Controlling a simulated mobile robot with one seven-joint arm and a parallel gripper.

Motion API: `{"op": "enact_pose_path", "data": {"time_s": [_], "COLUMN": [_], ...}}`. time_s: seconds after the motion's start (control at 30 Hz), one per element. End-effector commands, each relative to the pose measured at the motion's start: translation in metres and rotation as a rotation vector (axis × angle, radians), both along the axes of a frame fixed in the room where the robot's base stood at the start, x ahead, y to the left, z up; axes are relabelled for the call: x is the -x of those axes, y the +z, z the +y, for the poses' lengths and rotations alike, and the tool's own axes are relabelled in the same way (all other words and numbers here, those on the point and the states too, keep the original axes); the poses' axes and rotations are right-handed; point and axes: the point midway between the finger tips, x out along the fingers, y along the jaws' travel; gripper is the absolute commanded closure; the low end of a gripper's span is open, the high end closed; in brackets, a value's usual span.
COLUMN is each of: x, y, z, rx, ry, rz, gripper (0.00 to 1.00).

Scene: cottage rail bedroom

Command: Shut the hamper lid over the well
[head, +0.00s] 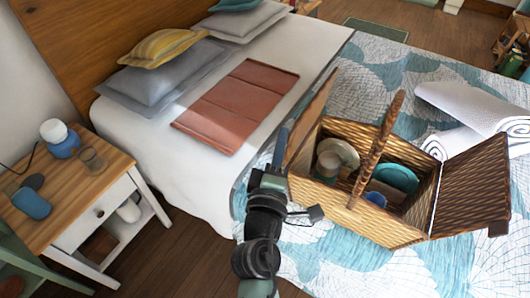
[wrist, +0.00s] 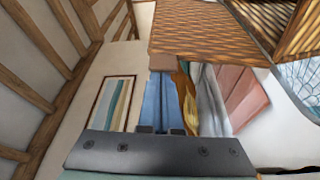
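The wicker hamper (head: 390,238) sits on the bed, with a braided handle (head: 374,155) arched over its middle. Its left lid (head: 308,125) stands raised at the left end, seen nearly edge-on. Its right lid (head: 475,188) is tilted open at the right end. The well is uncovered and holds a pale plate (head: 338,152), a teal bowl (head: 395,176) and a blue cup (head: 376,199). My gripper (head: 281,136) is just left of the left lid; its blue fingers look closed together and empty. In the wrist view the fingertips (wrist: 162,62) are close to a wicker panel (wrist: 200,28); contact is unclear.
Rolled white towels (head: 470,115) lie behind the hamper's right side. A folded terracotta blanket (head: 236,105) and pillows (head: 165,75) are at the upper left.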

Motion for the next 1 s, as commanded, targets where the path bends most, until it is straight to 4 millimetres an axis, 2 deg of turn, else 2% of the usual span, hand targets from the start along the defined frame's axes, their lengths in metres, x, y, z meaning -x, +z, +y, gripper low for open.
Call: {"op": "enact_pose_path", "data": {"time_s": [0.03, 0.4, 1.0], "x": [0.005, 0.034, 0.066], "y": [-0.011, -0.027, -0.072], "z": [-0.008, -0.048, -0.091], "rx": [-0.034, -0.31, -0.691], "ry": [-0.005, -0.005, -0.001], "rz": [-0.027, -0.227, -0.505], "gripper": [1.0, 1.0, 1.0]}}
